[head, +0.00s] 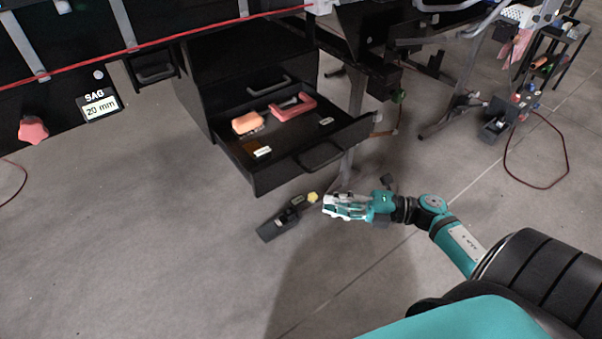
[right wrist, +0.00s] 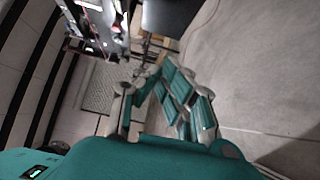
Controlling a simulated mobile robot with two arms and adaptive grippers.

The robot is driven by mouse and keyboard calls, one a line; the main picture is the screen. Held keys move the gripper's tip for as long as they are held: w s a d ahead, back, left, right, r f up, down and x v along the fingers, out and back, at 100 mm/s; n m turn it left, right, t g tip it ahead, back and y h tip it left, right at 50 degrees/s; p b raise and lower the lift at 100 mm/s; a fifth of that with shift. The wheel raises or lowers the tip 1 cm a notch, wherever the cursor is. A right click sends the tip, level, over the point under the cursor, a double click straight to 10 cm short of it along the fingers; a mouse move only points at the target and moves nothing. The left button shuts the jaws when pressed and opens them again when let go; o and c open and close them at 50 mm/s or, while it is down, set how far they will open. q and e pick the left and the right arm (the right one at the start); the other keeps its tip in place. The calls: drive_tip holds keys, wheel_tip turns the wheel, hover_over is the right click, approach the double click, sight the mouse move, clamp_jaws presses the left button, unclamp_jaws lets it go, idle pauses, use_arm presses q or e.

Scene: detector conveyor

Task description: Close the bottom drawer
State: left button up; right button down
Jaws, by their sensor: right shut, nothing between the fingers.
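The bottom drawer (head: 272,179) of the black cabinet (head: 222,65) is pulled out in the head view, its front panel and bar handle facing the lower right. An orange block (head: 248,122), a red-pink item (head: 293,107) and a few small labelled pieces lie in it. My right gripper (head: 326,205) is shut and empty, below and in front of the drawer front in the picture, apart from it. Its fingers (right wrist: 148,88) show in the right wrist view; a dark panel there at the top cannot be clearly identified. My left gripper is not in view.
A black device with a yellow knob (head: 280,220) is near my right gripper. A bench leg (head: 355,95) stands beside the drawer. A dark cart (head: 548,62) and a red cable (head: 508,160) are at the right. The grey floor at lower left is clear.

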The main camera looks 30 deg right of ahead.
approach(265, 183)
drive_tip(key=s+a, duration=0.1)
drive_tip(key=a, duration=0.2)
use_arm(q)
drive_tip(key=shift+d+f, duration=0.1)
use_arm(e)
drive_tip(key=w, duration=0.2)
drive_tip(key=w+a, duration=0.1)
drive_tip(key=w, duration=0.1)
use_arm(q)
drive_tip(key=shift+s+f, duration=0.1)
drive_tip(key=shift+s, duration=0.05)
use_arm(e)
drive_tip(key=shift+w, duration=0.15)
